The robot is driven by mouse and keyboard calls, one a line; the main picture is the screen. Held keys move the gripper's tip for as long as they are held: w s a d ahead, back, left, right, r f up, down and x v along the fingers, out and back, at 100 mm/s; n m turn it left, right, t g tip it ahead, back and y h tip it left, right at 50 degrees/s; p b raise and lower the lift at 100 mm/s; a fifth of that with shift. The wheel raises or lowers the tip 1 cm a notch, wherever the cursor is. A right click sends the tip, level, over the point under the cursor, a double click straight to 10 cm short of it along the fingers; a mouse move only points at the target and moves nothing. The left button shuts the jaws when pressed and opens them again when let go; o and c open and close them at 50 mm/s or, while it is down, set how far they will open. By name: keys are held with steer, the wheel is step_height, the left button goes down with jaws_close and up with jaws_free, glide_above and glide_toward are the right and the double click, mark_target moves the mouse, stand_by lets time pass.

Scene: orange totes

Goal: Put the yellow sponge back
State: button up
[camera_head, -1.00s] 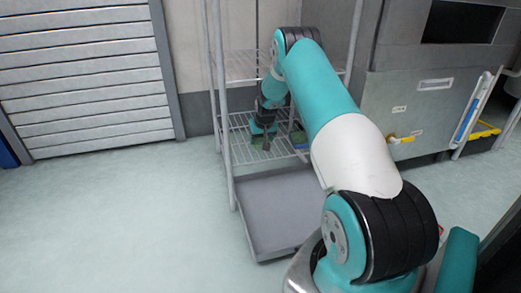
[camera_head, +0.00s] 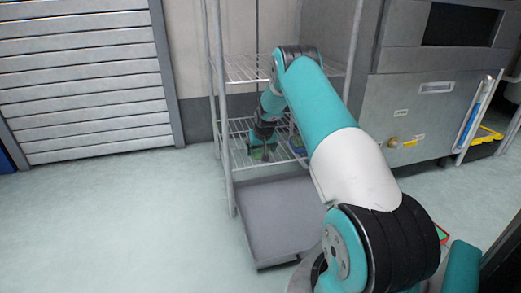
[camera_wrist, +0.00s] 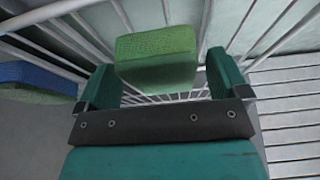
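A yellow-green sponge (camera_wrist: 157,57) shows in the wrist view, just beyond and between the two fingers of my gripper (camera_wrist: 162,82). The fingers are spread wide, with gaps on both sides of the sponge, so the gripper is open. The sponge appears to rest on a wire shelf. In the head view my gripper (camera_head: 262,153) is low at the middle wire shelf (camera_head: 240,160) of the rack, and a small green patch there is too small to make out clearly.
A blue sponge-like block (camera_wrist: 38,76) lies left of my gripper in the wrist view. Rack wires and posts (camera_head: 222,100) stand close around the gripper. A grey bottom tray (camera_head: 275,215) is empty. A grey machine (camera_head: 430,90) stands at the right; open floor lies at the left.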

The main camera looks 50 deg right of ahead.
steer(key=shift+r, duration=0.1)
steer(key=p+v, duration=0.6)
steer(key=v, duration=0.6)
steer(key=shift+p, duration=0.3)
steer(key=shift+w+r, duration=0.1)
